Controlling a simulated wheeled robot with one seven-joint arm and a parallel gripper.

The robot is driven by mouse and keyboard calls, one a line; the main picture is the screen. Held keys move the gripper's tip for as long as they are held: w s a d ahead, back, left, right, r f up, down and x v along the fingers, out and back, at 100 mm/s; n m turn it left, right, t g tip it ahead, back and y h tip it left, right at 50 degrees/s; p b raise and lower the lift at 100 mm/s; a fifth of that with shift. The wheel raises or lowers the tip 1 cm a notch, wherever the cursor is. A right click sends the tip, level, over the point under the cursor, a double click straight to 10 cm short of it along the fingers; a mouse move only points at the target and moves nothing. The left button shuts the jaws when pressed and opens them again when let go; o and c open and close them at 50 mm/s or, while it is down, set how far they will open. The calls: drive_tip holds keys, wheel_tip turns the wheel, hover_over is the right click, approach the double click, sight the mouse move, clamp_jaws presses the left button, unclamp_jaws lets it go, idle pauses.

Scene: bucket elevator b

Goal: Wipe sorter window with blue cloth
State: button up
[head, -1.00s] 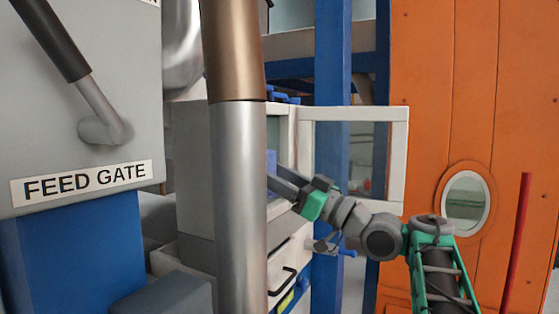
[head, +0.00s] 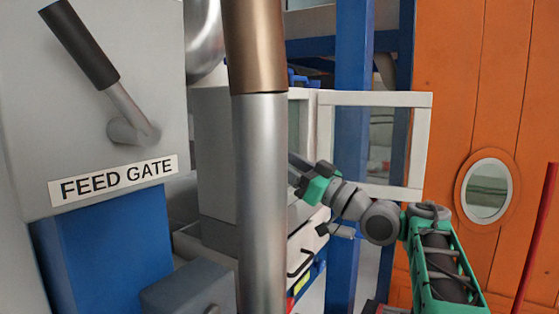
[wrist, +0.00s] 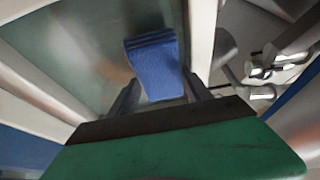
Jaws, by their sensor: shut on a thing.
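The blue cloth (wrist: 154,68) is folded and sits between the two fingers of my gripper (wrist: 160,92), which is shut on it. In the wrist view it lies in front of a grey-green pane (wrist: 80,45) with pale frame bars at its sides. I cannot tell whether the cloth touches the pane. In the head view my gripper (head: 297,165) reaches left into the pale cabinet, and its fingertips and the cloth are hidden behind the vertical pipe. A white-framed glazed door (head: 375,97) stands open above and behind my gripper.
The metal pipe (head: 260,200) stands close in front of the cabinet (head: 215,160). A grey feed gate panel with a lever (head: 85,50) is at left. A drawer handle (head: 300,264) is below my gripper. An orange wall with a round window (head: 487,190) is at right.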

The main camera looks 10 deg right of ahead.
drive_tip(key=shift+w+a, duration=0.55)
